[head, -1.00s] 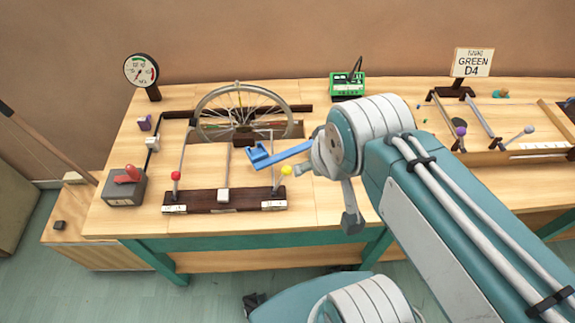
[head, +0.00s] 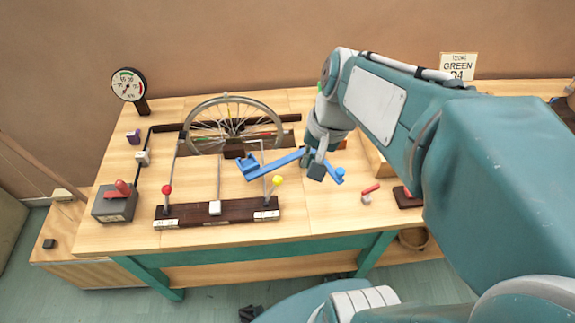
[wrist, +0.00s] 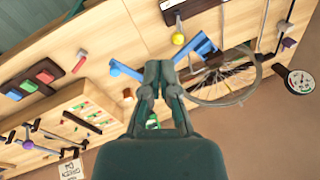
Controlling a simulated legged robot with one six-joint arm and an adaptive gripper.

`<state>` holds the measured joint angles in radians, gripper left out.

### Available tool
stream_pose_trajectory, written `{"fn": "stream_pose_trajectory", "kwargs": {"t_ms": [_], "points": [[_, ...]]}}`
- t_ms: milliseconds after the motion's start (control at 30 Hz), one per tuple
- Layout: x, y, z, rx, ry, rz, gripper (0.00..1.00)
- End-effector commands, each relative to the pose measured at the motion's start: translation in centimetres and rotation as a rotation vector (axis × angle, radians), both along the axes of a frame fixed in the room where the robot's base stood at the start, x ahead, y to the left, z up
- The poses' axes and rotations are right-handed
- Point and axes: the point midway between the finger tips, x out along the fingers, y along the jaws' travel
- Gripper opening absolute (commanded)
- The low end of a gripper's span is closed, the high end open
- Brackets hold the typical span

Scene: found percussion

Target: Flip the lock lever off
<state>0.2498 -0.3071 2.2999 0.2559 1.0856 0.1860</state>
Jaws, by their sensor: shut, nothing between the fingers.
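My gripper (head: 317,170) points down over the bench, right of the wheel, with its fingers together; in the wrist view its fingertips (wrist: 160,68) show closed. A blue bar with a block end (head: 250,166) reaches toward my gripper from the left, and a blue piece (head: 336,175) shows on its right. My fingers hide whether these are one part and whether they touch it. A small red-handled lever (head: 370,188) lies to the right on the bench. No label shows which is the lock lever.
A dark bar with yellow (head: 278,180) and red (head: 167,189) knobbed rods stands front left. Behind it are a spoked wheel (head: 194,124) and a dial (head: 128,84). Bare bench top (head: 320,215) lies in front of my gripper. The wrist view shows coloured blocks (wrist: 45,76).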

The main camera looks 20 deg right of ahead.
Motion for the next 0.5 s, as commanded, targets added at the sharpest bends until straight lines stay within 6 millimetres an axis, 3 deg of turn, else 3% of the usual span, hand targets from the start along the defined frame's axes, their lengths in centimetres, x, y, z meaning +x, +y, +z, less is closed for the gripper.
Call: {"fn": "stream_pose_trajectory", "kwargs": {"t_ms": [500], "points": [[5.1, -5.1, -5.3, 0.363, 0.337, -0.459, 0.0]]}}
